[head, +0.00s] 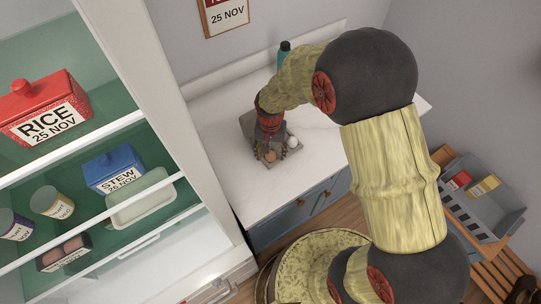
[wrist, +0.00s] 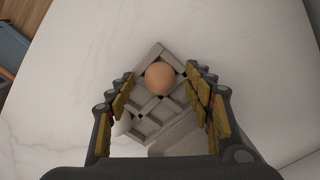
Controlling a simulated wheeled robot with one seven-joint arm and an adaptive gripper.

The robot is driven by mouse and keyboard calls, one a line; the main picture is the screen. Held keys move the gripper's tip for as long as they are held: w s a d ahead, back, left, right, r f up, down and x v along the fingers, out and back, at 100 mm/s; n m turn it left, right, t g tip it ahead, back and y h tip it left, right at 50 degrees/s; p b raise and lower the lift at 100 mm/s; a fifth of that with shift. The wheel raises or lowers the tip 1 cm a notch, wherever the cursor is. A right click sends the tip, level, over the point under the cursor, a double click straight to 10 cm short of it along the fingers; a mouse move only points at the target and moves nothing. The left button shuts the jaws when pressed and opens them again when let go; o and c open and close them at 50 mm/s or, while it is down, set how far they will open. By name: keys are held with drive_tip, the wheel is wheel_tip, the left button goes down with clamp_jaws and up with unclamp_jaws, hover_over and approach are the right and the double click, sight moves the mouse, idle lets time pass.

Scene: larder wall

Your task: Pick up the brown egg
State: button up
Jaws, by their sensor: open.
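The brown egg (wrist: 159,77) sits in one compartment of a grey egg tray (wrist: 147,128) on the white counter. In the head view the brown egg (head: 270,155) shows just below my gripper (head: 269,145). In the wrist view my gripper (wrist: 158,90) is open, with one finger on each side of the tray and the egg between the fingertips, apart from both.
A teal bottle (head: 284,50) stands at the back of the counter. An open fridge (head: 160,110) with a red rice box (head: 45,105) and a blue stew box (head: 114,168) is on the left. A grey crate (head: 485,198) stands at the right.

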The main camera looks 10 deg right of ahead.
drive_tip(key=c, duration=1.1)
drive_tip(key=shift+c, duration=0.7)
